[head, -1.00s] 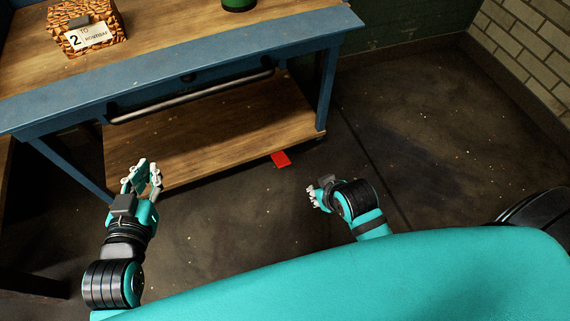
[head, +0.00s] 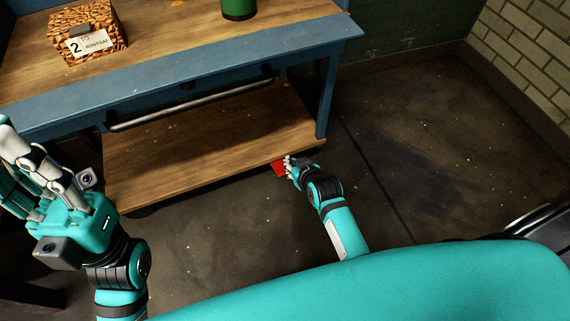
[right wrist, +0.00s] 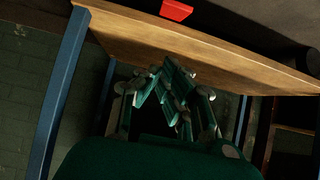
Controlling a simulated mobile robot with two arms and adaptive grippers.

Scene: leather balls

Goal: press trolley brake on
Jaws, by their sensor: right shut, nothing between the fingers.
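The trolley (head: 190,160) has a blue frame, a wooden top and a wooden lower shelf. Its red brake pedal (head: 278,169) sticks out low at the lower shelf's near edge, towards the right end. My right gripper (head: 291,168) is shut and empty, right beside the pedal and partly over it in the head view; I cannot tell whether they touch. In the right wrist view the shut fingers (right wrist: 170,75) show below the red pedal (right wrist: 176,10), with a gap in the picture. My left gripper (head: 38,165) is raised at the left, fingers apart and empty.
A dark bar handle (head: 190,104) runs along the trolley's near side. A patterned box (head: 88,32) with a label and a green container (head: 238,9) stand on top. The floor right of the trolley is clear up to the brick wall (head: 530,55).

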